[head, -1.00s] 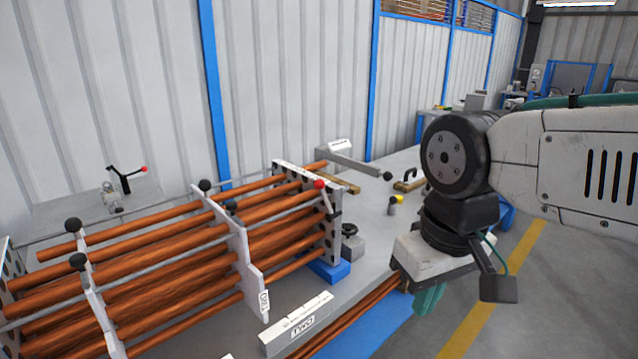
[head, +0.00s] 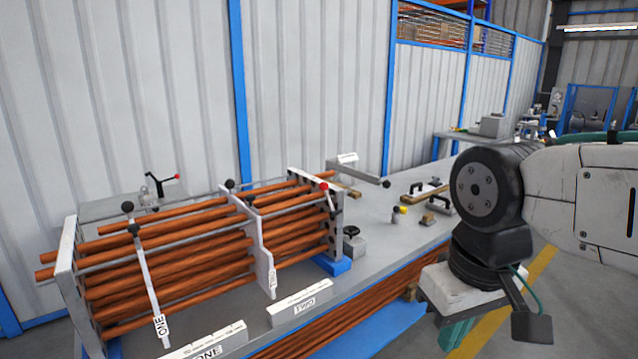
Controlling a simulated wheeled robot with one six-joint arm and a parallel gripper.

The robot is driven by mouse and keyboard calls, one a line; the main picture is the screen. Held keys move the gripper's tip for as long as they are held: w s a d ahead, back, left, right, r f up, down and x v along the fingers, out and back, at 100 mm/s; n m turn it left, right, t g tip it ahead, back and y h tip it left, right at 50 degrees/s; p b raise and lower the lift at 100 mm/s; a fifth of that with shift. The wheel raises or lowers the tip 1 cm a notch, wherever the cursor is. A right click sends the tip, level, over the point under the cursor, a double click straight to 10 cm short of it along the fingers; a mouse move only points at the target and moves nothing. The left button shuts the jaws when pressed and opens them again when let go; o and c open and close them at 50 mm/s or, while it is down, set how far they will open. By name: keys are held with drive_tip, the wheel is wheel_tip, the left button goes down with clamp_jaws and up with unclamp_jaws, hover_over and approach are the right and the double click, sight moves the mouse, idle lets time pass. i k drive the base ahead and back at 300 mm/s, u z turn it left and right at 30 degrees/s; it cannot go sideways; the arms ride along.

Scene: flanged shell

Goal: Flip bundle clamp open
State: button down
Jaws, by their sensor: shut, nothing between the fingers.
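A bundle of copper-coloured tubes (head: 190,262) lies in a rack of upright grey plates on the bench. Light cross-bars with black ball knobs cross it; one is marked ONE (head: 161,327), another (head: 263,255) stands farther right. A red ball knob (head: 323,187) sits at the top of the right end plate (head: 337,215). I cannot tell which part is the bundle clamp or whether it is open. My gripper (head: 455,336) hangs at the lower right, in front of the bench and well apart from the rack. Its teal fingers are shut and empty, partly hidden.
Blocks labelled TWO (head: 300,302) and ONE (head: 207,343) lie at the front edge. Small fixtures stand on the bench (head: 380,222) at right.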

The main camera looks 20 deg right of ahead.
sight(323, 186)
drive_tip(key=z, duration=0.3)
drive_tip(key=i, duration=1.3)
drive_tip(key=u, duration=0.35)
